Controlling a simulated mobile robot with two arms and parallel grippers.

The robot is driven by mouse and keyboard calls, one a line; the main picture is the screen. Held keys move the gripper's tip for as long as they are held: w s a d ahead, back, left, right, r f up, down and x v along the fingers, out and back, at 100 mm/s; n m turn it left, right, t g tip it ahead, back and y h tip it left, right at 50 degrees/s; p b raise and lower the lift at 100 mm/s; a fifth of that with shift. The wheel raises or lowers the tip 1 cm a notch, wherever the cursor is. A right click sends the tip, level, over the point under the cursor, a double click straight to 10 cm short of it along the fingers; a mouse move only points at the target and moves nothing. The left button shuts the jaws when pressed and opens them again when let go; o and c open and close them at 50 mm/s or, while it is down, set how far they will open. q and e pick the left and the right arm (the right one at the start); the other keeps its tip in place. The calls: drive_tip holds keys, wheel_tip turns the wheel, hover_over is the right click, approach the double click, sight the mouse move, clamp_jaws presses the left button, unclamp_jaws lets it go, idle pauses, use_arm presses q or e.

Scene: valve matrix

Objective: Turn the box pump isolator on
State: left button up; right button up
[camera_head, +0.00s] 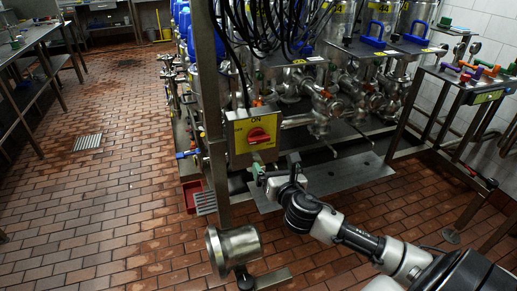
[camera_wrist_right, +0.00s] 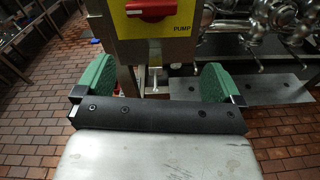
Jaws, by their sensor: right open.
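The pump isolator is a grey box (camera_head: 236,157) with a yellow plate (camera_head: 240,128) on a steel post. Its red rotary handle (camera_head: 259,135) lies roughly sideways, below the word ON. In the right wrist view, the red handle (camera_wrist_right: 148,10) is cut off by the top edge, above the word PUMP on the yellow plate (camera_wrist_right: 180,28). My right gripper (camera_head: 258,172) is just below the box. Its green fingers are spread apart and empty in the right wrist view (camera_wrist_right: 157,82), below the handle and apart from it. My left gripper is not in view.
The steel post (camera_head: 217,170) stands left of the box. A steel cylinder (camera_head: 235,247) is low in front. Pipes and valves (camera_head: 325,105) crowd behind the box. A metal table (camera_head: 450,80) stands right. The tiled floor (camera_head: 100,205) at left is mostly clear.

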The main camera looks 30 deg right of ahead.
sight(260, 141)
drive_tip(key=shift+n+t, duration=0.4)
drive_tip(key=shift+n, duration=0.5)
drive_tip(key=w+r, duration=0.1)
drive_tip(key=w, duration=0.2)
drive_tip(key=w+d, duration=0.1)
drive_tip(key=w, duration=0.3)
drive_tip(key=w+r, duration=0.1)
drive_tip(key=w, duration=0.2)
drive_tip(key=shift+w+d+r, duration=0.3)
drive_tip(key=shift+d+r, duration=0.05)
drive_tip(key=c, duration=0.9)
